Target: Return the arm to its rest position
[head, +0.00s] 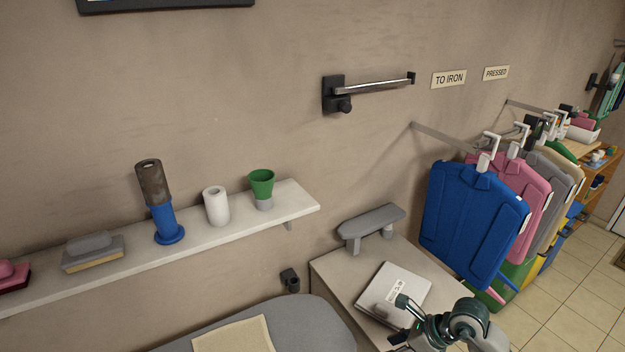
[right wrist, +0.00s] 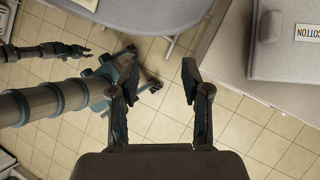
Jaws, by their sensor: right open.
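My right gripper (right wrist: 158,75) is open and empty in the right wrist view, its two dark fingers apart above the tiled floor.
A grey ironing board (head: 315,325) is at the bottom of the head view. A table (head: 335,275) bears a flat grey box (head: 405,283), whose COTTON label shows in the right wrist view (right wrist: 307,32). A wall shelf (head: 285,208) and hanging folded garments (head: 470,225) stand beyond.

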